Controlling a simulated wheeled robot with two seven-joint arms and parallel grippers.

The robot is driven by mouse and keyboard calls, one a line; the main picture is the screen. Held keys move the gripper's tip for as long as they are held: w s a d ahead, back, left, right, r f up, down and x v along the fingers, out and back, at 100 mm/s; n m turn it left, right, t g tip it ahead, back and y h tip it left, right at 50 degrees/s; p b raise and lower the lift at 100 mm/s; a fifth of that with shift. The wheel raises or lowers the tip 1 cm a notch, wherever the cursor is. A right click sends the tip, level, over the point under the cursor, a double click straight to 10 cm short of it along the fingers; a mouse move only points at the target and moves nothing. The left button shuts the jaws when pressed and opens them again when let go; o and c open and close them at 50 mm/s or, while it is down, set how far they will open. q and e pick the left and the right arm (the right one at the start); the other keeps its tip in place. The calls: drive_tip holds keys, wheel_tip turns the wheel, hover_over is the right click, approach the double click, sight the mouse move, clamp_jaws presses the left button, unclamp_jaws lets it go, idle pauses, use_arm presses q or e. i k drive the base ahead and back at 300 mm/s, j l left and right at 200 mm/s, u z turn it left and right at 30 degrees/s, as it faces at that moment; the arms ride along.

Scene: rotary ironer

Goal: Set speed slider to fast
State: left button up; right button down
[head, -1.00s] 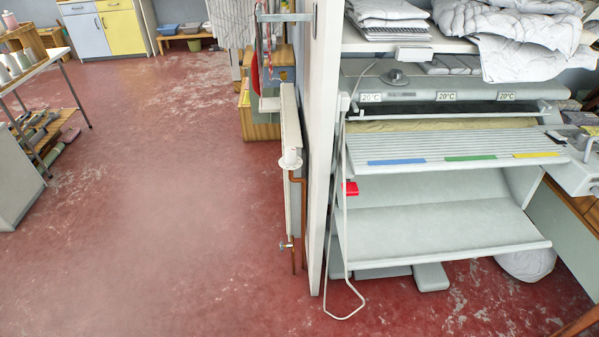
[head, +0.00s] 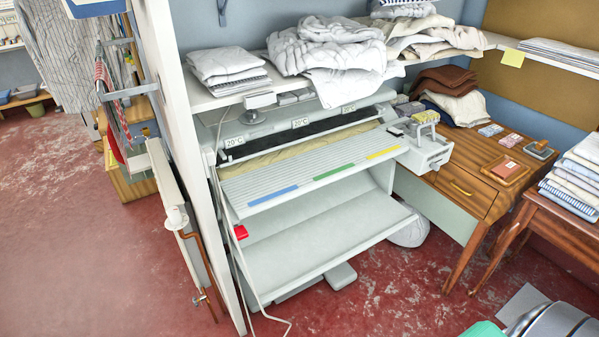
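The rotary ironer (head: 325,215) stands right of a white partition, with a ribbed feed board (head: 310,168) marked blue, green and yellow along its front edge. A pale control box (head: 430,152) sits at the ironer's right end, with small yellowish and dark parts on top. The speed slider is too small to make out for certain, so I cannot tell its setting. Neither of my grippers is in view.
A shelf (head: 232,96) with folded and heaped linen hangs above the ironer. A wooden desk (head: 480,180) and a table with folded cloths (head: 575,185) stand to the right. A white cord hangs at the ironer's left.

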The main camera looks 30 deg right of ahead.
sight(433, 166)
drive_tip(key=z, duration=1.4)
drive_tip(key=i+j+z, duration=0.2)
drive_tip(key=i+z, duration=0.25)
drive_tip(key=i, duration=0.1)
